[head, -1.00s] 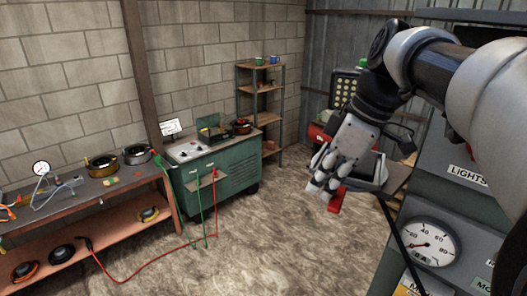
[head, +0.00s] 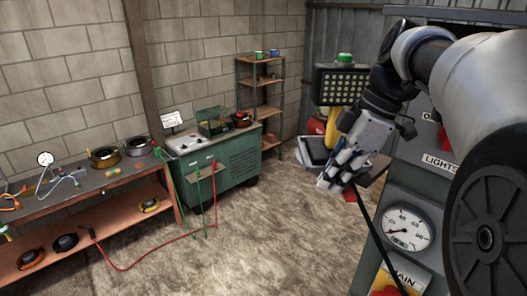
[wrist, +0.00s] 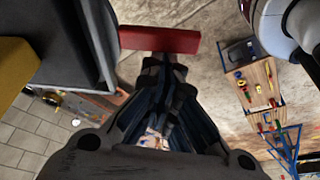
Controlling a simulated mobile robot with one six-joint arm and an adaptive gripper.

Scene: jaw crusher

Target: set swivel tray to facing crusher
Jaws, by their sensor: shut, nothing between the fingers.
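The swivel tray is a dark shallow tray with a pale rim (head: 312,156), behind and left of my gripper in the head view. It also shows as a dark walled tray at the upper left of the wrist view (wrist: 70,48). A red bar (wrist: 150,39), apparently its handle, lies right beyond my fingertips. A bit of red shows beside my fingers in the head view (head: 349,195). My gripper (head: 329,183) is shut and empty. In the wrist view its closed fingers (wrist: 165,66) reach the bar's near edge; I cannot tell whether they touch. My arm hides part of the tray.
The grey control panel with a gauge (head: 404,229) stands close on the right. A lamp panel (head: 341,84) stands behind the tray. A green cabinet (head: 225,170), a workbench (head: 100,182) and a shelf (head: 262,92) line the walls.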

